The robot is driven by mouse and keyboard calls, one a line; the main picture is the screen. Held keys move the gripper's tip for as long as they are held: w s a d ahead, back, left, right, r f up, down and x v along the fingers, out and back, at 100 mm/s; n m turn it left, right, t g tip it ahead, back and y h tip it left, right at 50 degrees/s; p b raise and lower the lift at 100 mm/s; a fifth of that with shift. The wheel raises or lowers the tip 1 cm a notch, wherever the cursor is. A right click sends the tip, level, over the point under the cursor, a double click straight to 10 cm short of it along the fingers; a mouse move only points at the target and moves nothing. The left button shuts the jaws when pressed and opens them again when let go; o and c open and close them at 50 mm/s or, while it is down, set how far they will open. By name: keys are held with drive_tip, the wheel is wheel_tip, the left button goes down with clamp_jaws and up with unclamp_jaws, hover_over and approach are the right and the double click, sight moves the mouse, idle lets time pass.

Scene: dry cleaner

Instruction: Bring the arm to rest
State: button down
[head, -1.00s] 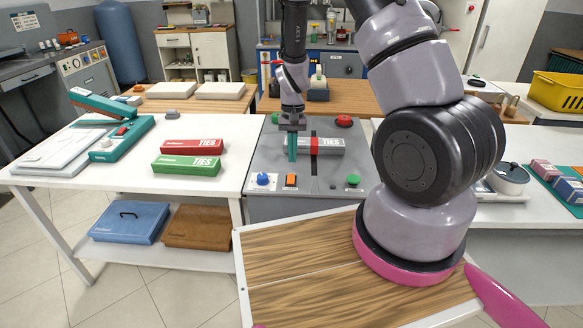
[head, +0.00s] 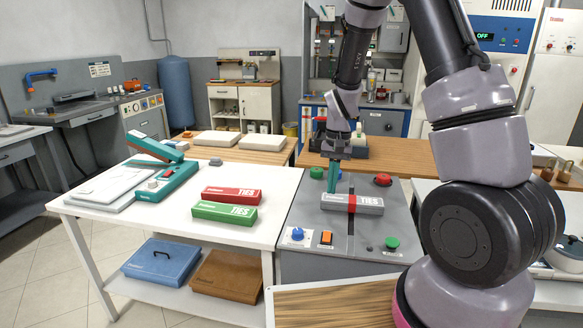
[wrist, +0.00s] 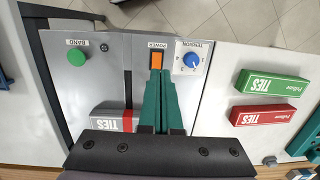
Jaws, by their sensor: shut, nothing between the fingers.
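My gripper (head: 333,183) has teal fingers, pressed together with nothing between them. In the head view it hangs over the grey strapping machine (head: 305,215), by the left part of a grey TIES box (head: 370,205). That box lies on the machine with a red band around it. In the wrist view the shut fingers (wrist: 158,80) point toward the orange power switch (wrist: 157,60), and the grey box (wrist: 105,118) is beside them, partly hidden by my gripper body. I cannot tell the exact gap between fingertips and machine.
A red TIES box (head: 231,195) and a green one (head: 224,213) lie on the white table (head: 250,238) at left, near a teal sealer (head: 165,182). The machine has a red button (head: 383,179), a green button (head: 392,243) and a blue knob (head: 297,233).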

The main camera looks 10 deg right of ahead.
drive_tip(key=s+d+r+t+y, duration=0.1)
drive_tip(key=s+r+t, duration=0.1)
drive_tip(key=r, duration=0.7)
drive_tip(key=s+d+r+t+y, duration=0.1)
drive_tip(key=s+r+t, duration=0.15)
drive_tip(key=r, duration=0.75)
drive_tip(key=s+d+r+t, duration=0.2)
drive_tip(key=s+r+t, duration=0.1)
drive_tip(key=s+r, duration=0.8)
drive_tip(key=shift+s+d+r+h, duration=0.2)
drive_tip(key=shift+s+d+h, duration=0.2)
drive_tip(key=shift+s, duration=0.8)
drive_tip(key=shift+t, duration=0.25)
